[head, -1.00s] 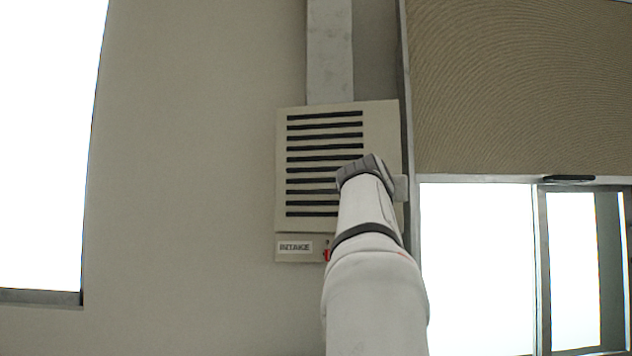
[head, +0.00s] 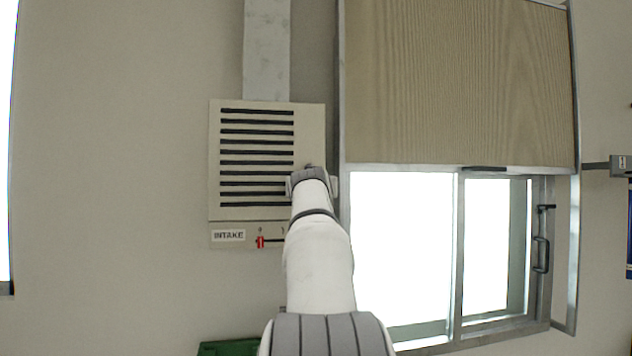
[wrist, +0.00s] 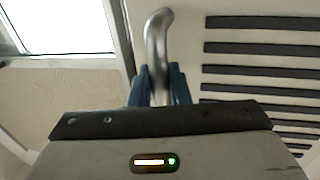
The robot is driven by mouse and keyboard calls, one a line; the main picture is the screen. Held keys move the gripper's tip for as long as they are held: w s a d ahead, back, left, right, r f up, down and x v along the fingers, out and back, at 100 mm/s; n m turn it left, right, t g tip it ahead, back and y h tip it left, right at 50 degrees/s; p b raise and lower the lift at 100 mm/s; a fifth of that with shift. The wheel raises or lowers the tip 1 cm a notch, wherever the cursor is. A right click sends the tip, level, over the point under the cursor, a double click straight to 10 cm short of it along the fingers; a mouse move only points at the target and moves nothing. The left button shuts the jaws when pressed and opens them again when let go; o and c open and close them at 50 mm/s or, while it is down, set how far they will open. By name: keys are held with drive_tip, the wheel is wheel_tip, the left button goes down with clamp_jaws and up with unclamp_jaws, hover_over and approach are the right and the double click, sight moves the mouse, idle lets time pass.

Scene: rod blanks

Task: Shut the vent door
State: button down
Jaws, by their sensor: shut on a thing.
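The vent door (head: 309,130) is a beige panel with dark horizontal slots, on the wall left of centre in the head view. It looks about flat to the wall, but I cannot tell if it is fully closed. My gripper (head: 310,174) is at its lower right side and my arm hides part of that edge. In the wrist view the slots fill the right side. There the blue fingers of my gripper (wrist: 160,84) are shut on a bent metal handle (wrist: 156,38) beside the slots.
An INTAKE label (head: 228,236) and a red slider (head: 261,242) sit below the door. A duct (head: 266,50) rises above it. A window (head: 400,255) with a tan blind (head: 455,80) is close on the right. Bare wall (head: 110,150) lies to the left.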

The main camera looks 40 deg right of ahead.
drive_tip(key=shift+r, duration=0.15)
drive_tip(key=c, duration=1.8)
unclamp_jaws()
drive_tip(key=o, duration=0.3)
drive_tip(key=shift+w+d+f, duration=0.2)
drive_tip(key=shift+w+d, duration=0.1)
drive_tip(key=shift+d, duration=0.05)
drive_tip(key=shift+o, duration=0.5)
drive_tip(key=shift+a, duration=0.15)
drive_tip(key=shift+s+a, duration=0.1)
drive_tip(key=shift+s, duration=0.05)
drive_tip(key=shift+s+a+f+b, duration=0.15)
drive_tip(key=shift+s+a+b, duration=0.15)
drive_tip(key=shift+b, duration=0.15)
drive_tip(key=b+v, duration=0.2)
drive_tip(key=v, duration=0.5)
drive_tip(key=shift+r+b, duration=0.25)
drive_tip(key=shift+b, duration=0.15)
